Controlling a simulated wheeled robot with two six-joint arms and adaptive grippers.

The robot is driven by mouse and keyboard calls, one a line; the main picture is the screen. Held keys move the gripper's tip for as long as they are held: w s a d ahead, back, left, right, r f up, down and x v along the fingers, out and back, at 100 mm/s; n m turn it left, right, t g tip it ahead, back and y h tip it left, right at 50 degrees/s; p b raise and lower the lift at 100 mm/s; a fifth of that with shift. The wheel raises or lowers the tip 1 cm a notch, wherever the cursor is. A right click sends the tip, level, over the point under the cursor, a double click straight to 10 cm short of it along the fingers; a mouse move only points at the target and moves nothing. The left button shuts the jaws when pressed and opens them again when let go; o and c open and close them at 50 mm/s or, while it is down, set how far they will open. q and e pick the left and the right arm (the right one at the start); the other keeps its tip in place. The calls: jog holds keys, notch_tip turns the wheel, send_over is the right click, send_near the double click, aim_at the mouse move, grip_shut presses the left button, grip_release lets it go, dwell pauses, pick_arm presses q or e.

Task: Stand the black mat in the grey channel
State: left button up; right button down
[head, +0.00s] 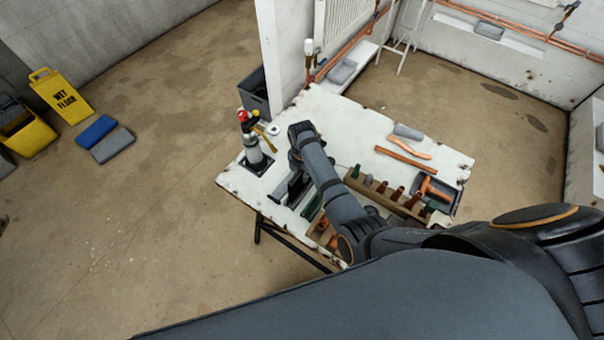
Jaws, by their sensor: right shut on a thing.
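My right gripper (293,162) points down over the left part of the white worktable, partly covered by its own wrist. It is shut on a dark thin piece that looks like the black mat (279,190). The mat seems to stand on edge, just below the fingers. The grey channel (298,194) lies on the table right by it, partly hidden by my forearm. I cannot tell whether the mat is inside the channel or just beside it. My left gripper is not in view.
On the worktable (345,115), a blowtorch (253,150) stands on a dark square base left of the gripper. A wooden rack (385,196) with several coloured handles is to the right. Copper pipes (406,158) lie behind it. A white wall end (285,50) rises behind the table.

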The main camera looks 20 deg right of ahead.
jog(key=shift+f+b, duration=0.85)
jog(key=shift+f, duration=0.55)
jog(key=c, duration=1.3)
grip_release()
jog(key=shift+o, duration=0.2)
notch_tip(320, 180, up, 3)
jog(key=shift+f+p, duration=0.1)
jog(key=shift+p, duration=1.05)
jog(key=shift+r, duration=2.15)
jog(key=shift+a, duration=0.1)
